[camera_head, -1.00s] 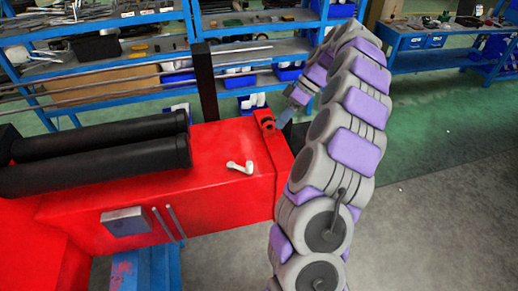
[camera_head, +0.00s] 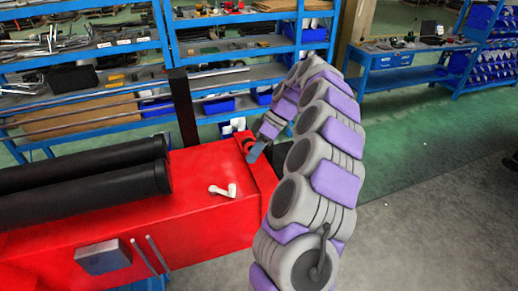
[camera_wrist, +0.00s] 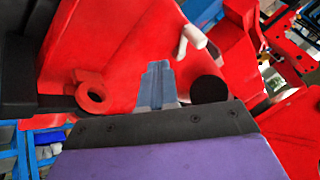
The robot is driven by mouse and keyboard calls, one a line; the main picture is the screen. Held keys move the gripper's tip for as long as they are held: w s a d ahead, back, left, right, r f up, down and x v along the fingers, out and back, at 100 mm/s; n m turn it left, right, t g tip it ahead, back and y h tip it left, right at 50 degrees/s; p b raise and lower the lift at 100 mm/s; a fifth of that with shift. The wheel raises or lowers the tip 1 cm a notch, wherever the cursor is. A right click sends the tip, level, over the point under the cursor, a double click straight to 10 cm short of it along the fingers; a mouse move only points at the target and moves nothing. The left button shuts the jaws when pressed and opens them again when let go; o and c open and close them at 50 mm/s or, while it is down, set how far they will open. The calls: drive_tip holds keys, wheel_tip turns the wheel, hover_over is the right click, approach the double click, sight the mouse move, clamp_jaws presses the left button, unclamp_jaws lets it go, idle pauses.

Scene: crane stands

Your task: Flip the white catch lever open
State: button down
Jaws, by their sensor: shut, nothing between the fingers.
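The white catch lever (camera_head: 223,190) lies on top of the red crane stand (camera_head: 205,215), near its right end. In the wrist view the lever (camera_wrist: 190,40) shows as a white bent piece up and right of my fingers. My gripper (camera_head: 254,153) is at the far right corner of the red stand, behind the lever and apart from it. In the wrist view my gripper (camera_wrist: 155,68) shows shut and empty, its grey-blue fingers together over the red surface.
Black cylinders (camera_head: 90,190) lie on the stand left of the lever. A black post (camera_head: 184,108) rises behind it. A red ring-shaped lug (camera_wrist: 92,96) is left of my fingers in the wrist view. Blue shelves (camera_head: 240,45) stand behind. The grey floor (camera_head: 430,230) at right is clear.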

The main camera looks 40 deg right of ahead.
drive_tip(key=x, duration=0.4)
drive_tip(key=shift+a+f, duration=0.3)
drive_tip(key=shift+s+a, duration=0.5)
drive_tip(key=shift+a, duration=0.3)
drive_tip(key=shift+s+a, duration=0.55)
drive_tip(key=shift+a, duration=0.3)
